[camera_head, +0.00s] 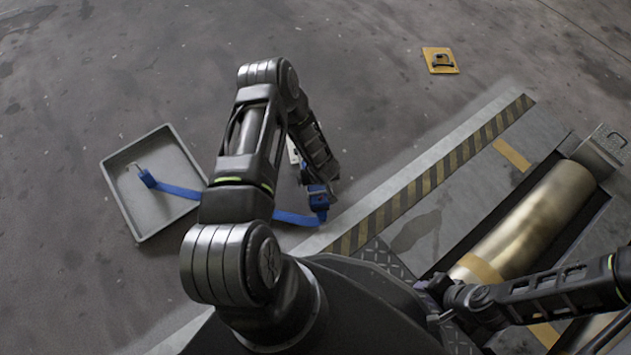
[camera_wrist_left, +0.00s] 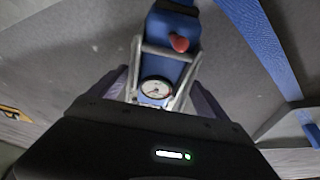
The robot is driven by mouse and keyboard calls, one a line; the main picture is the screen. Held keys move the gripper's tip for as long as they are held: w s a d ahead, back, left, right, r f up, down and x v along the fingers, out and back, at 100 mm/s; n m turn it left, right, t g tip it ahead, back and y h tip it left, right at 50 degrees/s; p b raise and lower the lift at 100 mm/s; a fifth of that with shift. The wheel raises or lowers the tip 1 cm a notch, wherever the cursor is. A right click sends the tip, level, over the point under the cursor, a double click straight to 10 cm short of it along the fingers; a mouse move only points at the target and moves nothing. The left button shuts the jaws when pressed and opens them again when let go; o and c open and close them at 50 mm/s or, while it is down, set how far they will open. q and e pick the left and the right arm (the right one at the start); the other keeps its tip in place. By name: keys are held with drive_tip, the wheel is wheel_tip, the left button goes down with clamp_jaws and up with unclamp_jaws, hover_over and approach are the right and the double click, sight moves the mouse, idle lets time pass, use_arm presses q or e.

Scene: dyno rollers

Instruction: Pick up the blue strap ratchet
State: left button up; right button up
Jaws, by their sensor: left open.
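The blue strap ratchet (camera_head: 318,201) is on the floor beside the striped ramp edge, partly covered by my left wrist in the head view. In the left wrist view the ratchet (camera_wrist_left: 172,32) shows a blue body, red knob, round gauge and metal frame. My left gripper (camera_wrist_left: 160,88) is open, with its fingers on either side of the frame; I cannot tell whether they touch it. The blue strap (camera_head: 180,191) runs left from the ratchet, behind my left arm, into a grey tray (camera_head: 116,203). My right gripper (camera_head: 437,303) is beside the roller; its jaws are unclear.
A brass-coloured roller (camera_head: 545,222) sits in the dyno frame at the right. A yellow and black striped edge (camera_head: 440,172) borders the ramp. A yellow pad (camera_head: 432,53) with a dark part on it lies farther off. The floor beyond the tray is clear.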

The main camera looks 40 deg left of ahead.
use_arm(q)
drive_tip(key=b+x, duration=0.2)
drive_tip(key=x, duration=0.2)
drive_tip(key=shift+f, duration=0.2)
drive_tip(key=shift+r, duration=0.1)
clamp_jaws()
idle(1.1)
